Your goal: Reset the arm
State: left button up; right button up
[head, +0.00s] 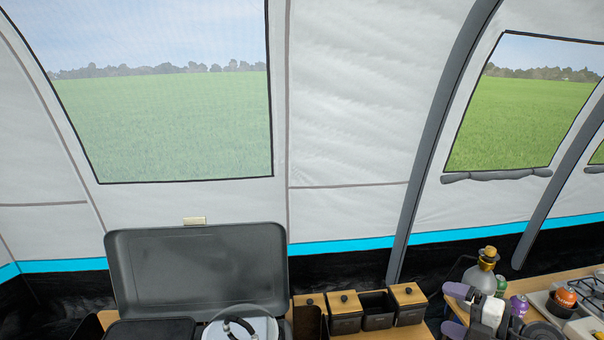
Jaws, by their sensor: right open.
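My right gripper (476,310), with purple and white parts, is at the lower right edge of the head view. It is open. It is in front of a grey kettle-like vessel with a gold top (481,272) and overlaps it in the picture. I cannot tell whether they touch. My left gripper is not in view.
An open grey stove case (197,268) stands at the lower left with a lidded pot (240,328) in front. Small black boxes with wooden lids (345,305) stand right of it. A gas hob (592,308) and an orange-topped item (565,297) are at far right.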

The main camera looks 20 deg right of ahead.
jog(key=d+r+m+t+h, duration=0.4)
jog(key=r+m+t+h, duration=0.4)
jog(key=h, duration=0.4)
jog(key=s+a+f+m+g+h+p, duration=0.1)
jog(key=s+a+f+m+g+h, duration=0.1)
jog(key=s+f+m+g, duration=0.5)
jog(key=s+a+f+m+g+h+p, duration=0.1)
jog(key=s+f+m+g+h, duration=0.25)
jog(key=f, duration=0.65)
jog(key=s+a+f+m+g+y+p, duration=0.1)
jog(key=s+a+f+g+y, duration=0.3)
jog(key=s+a, duration=0.5)
jog(key=s+a+f+m+g+y+p, duration=0.1)
jog(key=s+a+f+g+y+p, duration=0.3)
jog(key=a, duration=1.3)
jog(key=s+f+y, duration=0.1)
jog(key=s+y, duration=0.2)
jog(key=s, duration=0.2)
jog(key=shift+s+a, duration=0.2)
jog(key=shift+a, duration=0.2)
jog(key=shift+f, duration=0.1)
